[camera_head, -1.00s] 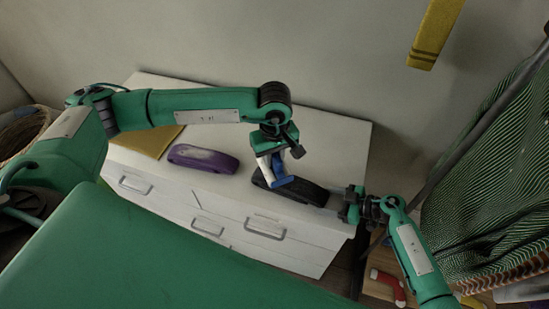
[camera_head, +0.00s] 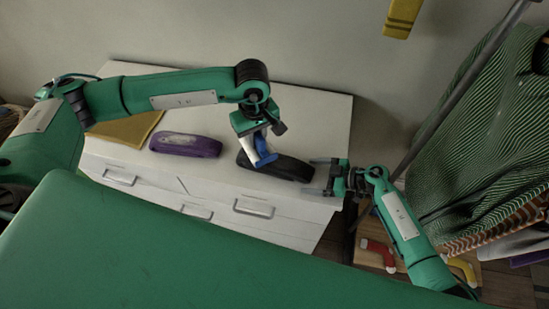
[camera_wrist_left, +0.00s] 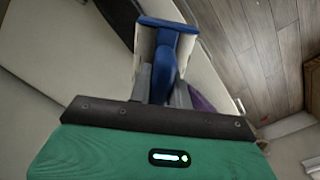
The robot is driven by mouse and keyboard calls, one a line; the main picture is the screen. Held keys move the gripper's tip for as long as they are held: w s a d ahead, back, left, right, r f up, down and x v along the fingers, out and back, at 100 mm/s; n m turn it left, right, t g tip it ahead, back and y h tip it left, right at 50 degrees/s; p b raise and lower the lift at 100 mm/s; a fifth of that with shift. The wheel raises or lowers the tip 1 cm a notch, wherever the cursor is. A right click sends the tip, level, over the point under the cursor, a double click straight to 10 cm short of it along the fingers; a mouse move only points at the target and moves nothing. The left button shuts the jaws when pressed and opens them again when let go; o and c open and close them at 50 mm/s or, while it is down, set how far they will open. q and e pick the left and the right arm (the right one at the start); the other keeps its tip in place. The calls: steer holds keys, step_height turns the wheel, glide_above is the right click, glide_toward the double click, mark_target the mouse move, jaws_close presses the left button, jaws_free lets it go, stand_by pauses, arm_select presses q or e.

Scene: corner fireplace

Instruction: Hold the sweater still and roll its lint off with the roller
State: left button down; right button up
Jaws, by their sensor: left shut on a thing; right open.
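A dark green striped knit garment, likely the sweater (camera_head: 490,135), hangs at the right of the head view. Neither gripper touches it. My left gripper (camera_head: 258,140) is shut on the blue and white roller (camera_head: 264,150), above the dresser top. The roller also shows in the left wrist view (camera_wrist_left: 165,50), between the fingers, its blue handle toward me. My right gripper (camera_head: 318,176) is open and empty at the dresser's right edge, its fingers pointing left. I cannot make out lint on the garment.
The white dresser (camera_head: 310,115) bears a black rounded object (camera_head: 285,168) close to the roller, a purple one (camera_head: 185,144) and a yellow cloth (camera_head: 125,128). A grey pole (camera_head: 455,95) slants beside the garment. Red (camera_head: 378,252) and yellow items lie low at the right.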

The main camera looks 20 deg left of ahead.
steer(key=shift+o, duration=0.8)
steer(key=v, duration=1.2)
steer(key=shift+a, duration=0.1)
